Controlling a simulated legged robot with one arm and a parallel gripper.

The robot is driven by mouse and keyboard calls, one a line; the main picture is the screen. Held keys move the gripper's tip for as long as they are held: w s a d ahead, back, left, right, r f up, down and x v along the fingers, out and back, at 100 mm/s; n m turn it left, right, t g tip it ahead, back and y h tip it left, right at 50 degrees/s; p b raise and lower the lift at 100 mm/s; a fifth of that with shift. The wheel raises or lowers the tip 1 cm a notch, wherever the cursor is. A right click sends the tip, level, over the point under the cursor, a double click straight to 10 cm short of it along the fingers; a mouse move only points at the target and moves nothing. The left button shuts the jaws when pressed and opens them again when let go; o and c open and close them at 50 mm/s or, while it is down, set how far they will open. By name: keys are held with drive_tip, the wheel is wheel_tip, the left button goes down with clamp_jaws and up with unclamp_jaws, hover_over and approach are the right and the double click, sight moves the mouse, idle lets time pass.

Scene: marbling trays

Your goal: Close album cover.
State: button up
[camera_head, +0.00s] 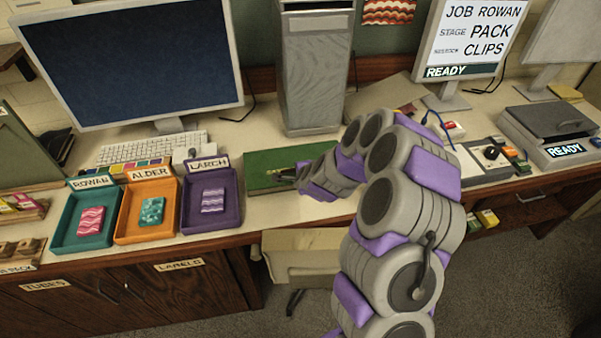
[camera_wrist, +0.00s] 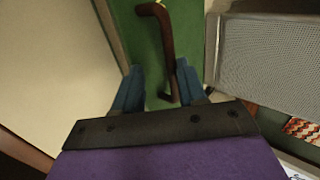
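The album has a green cover (camera_head: 272,162) and lies on the desk in front of the grey metal box in the head view. It looks flat or nearly flat there; I cannot tell whether it is fully shut. The green cover (camera_wrist: 138,35) also fills the middle of the wrist view, with a dark red-brown bent handle (camera_wrist: 168,45) on it. My gripper (camera_head: 285,174) is low over the album's front part. In the wrist view my gripper's blue fingers (camera_wrist: 160,85) stand apart on either side of the handle's lower end, with a gap on the left. My arm hides the album's right part.
A tall grey box (camera_head: 316,75) stands close behind the album. Teal (camera_head: 62,238), orange (camera_head: 122,232) and purple (camera_head: 188,222) trays stand to the left. A keyboard (camera_head: 150,150) and monitor (camera_head: 130,60) are behind them. A status screen (camera_head: 468,40) reads "PACK CLIPS".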

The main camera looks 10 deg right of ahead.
drive_tip(key=shift+s+a+f+g, duration=0.2)
drive_tip(key=shift+s+f+g, duration=0.1)
drive_tip(key=shift+s+f, duration=0.5)
drive_tip(key=shift+o, duration=0.7)
drive_tip(key=shift+s+r+p, duration=0.2)
drive_tip(key=shift+r+p, duration=0.15)
drive_tip(key=shift+r, duration=0.05)
drive_tip(key=v, duration=0.2)
drive_tip(key=p+v, duration=0.1)
drive_tip(key=v, duration=0.5)
drive_tip(key=shift+w+d+r+p, duration=0.15)
drive_tip(key=shift+w+r+p, duration=0.2)
drive_tip(key=shift+r, duration=0.1)
drive_tip(key=shift+c, duration=0.7)
drive_tip(key=b+v, duration=0.8)
drive_tip(key=b, duration=0.1)
drive_tip(key=shift+s+r, duration=0.1)
